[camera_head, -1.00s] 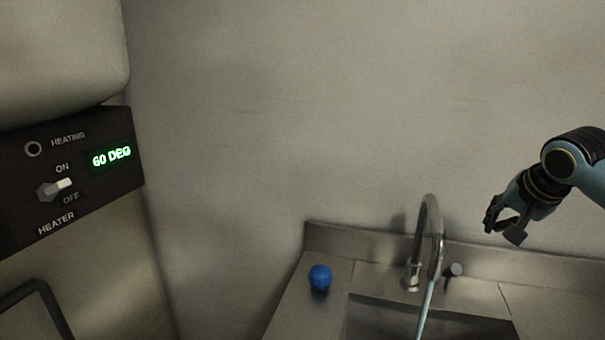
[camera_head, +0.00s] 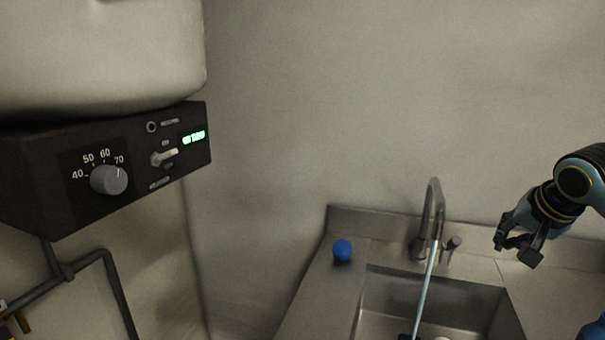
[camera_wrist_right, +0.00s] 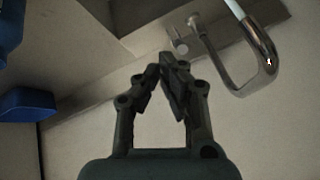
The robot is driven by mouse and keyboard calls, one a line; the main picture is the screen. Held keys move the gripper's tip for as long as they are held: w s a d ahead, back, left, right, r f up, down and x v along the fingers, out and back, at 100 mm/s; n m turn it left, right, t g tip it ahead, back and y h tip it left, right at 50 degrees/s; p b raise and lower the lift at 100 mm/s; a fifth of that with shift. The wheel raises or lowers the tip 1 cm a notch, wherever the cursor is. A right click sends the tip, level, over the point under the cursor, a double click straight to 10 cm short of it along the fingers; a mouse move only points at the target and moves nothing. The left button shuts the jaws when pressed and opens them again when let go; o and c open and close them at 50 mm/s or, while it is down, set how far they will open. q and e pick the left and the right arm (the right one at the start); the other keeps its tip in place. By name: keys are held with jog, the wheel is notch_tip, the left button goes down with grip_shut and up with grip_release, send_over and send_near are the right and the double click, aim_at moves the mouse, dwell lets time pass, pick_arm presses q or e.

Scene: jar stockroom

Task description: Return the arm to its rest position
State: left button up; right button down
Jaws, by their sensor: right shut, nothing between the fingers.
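My right gripper (camera_head: 515,250) is at the right of the head view, in the air to the right of the faucet. It is shut and holds nothing. In the right wrist view its fingers (camera_wrist_right: 163,75) come together at the tips, apart from the faucet (camera_wrist_right: 240,70). My right arm comes in from the right edge of the head view. My left gripper is not in view.
The curved faucet (camera_head: 435,205) runs water into the steel sink (camera_head: 385,290). A blue ball (camera_head: 342,250) sits on the counter left of it. A heater panel (camera_head: 140,165) with knob (camera_head: 109,179) and switch is at left. A blue object (camera_wrist_right: 28,104) shows in the wrist view.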

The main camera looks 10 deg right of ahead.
jog(key=s+a+f+n+g, duration=0.1)
jog(key=s+a+f+n, duration=0.5)
jog(key=s+a, duration=0.45)
jog(key=s+a+f+n+g+y, duration=0.15)
jog(key=s+a, duration=0.25)
jog(key=s, duration=0.4)
jog(key=s+a+n+g+h, duration=0.1)
jog(key=s+a+n, duration=0.3)
jog(key=s, duration=0.5)
notch_tip(320, 180, down, 34)
jog(key=s+d+m+b, duration=0.1)
jog(key=d+b, duration=0.1)
jog(key=b, duration=0.8)
pick_arm(q)
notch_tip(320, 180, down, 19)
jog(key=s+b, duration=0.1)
jog(key=b, duration=0.7)
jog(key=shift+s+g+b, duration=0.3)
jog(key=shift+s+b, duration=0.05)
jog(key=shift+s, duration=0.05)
pick_arm(e)
jog(key=s+f+g, duration=0.1)
jog(key=s+f, duration=0.8)
jog(key=f, duration=0.4)
jog(key=s+f+g, duration=0.1)
jog(key=s+f, duration=0.9)
jog(key=f, duration=0.3)
jog(key=shift+s+d+y, duration=0.15)
jog(key=shift+d+y, duration=0.2)
jog(key=shift+d, duration=0.1)
